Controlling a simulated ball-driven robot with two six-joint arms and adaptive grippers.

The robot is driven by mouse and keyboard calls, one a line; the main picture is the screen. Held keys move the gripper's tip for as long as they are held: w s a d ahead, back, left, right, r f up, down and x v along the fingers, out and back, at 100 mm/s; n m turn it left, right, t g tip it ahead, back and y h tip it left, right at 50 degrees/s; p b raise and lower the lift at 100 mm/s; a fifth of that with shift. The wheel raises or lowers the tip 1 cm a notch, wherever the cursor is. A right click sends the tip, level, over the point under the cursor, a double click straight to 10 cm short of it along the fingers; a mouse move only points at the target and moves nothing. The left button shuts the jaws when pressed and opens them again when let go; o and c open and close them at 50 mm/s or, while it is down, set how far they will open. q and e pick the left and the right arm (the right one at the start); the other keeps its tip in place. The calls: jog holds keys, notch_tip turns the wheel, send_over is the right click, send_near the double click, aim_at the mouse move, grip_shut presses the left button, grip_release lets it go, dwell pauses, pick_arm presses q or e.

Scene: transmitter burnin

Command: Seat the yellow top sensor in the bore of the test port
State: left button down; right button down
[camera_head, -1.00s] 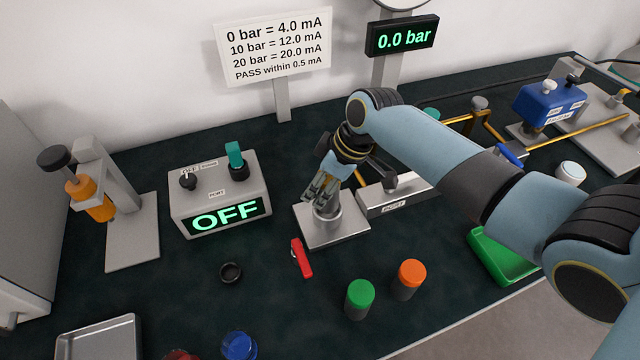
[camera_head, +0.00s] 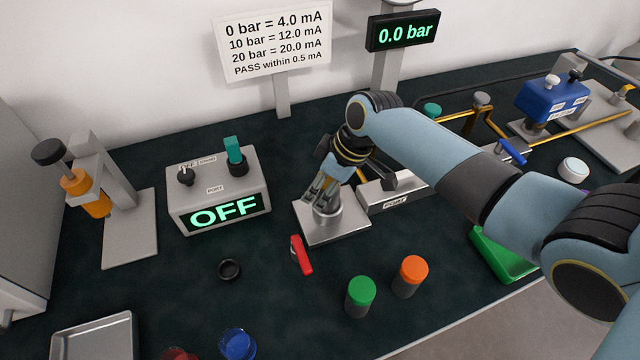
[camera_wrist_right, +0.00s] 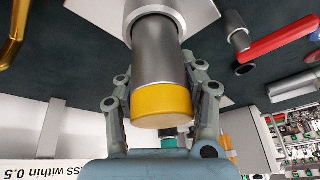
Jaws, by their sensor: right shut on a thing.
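The yellow top sensor (camera_wrist_right: 161,104) has a grey cylindrical body and a yellow cap. In the right wrist view it stands between the two fingers of my right gripper (camera_wrist_right: 163,100), which is shut on it. Its far end meets the collar of the test port (camera_wrist_right: 128,8) and appears to be inside it; how deep I cannot tell. In the head view my right gripper (camera_head: 324,192) is directly above the test port's square metal base (camera_head: 333,232), and the fingers largely hide the sensor. My left gripper is not in view.
A red-handled part (camera_head: 301,255) and a black ring (camera_head: 230,270) lie in front of the port. Green-capped (camera_head: 361,291) and orange-capped (camera_head: 411,270) cylinders stand front right. The control box (camera_head: 220,195) reads OFF; the display (camera_head: 403,30) reads 0.0 bar.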

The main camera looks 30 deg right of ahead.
jog(key=shift+f+b, duration=0.55)
jog(key=shift+f, duration=0.25)
jog(key=c, duration=0.7)
grip_release()
jog(key=v, duration=1.2)
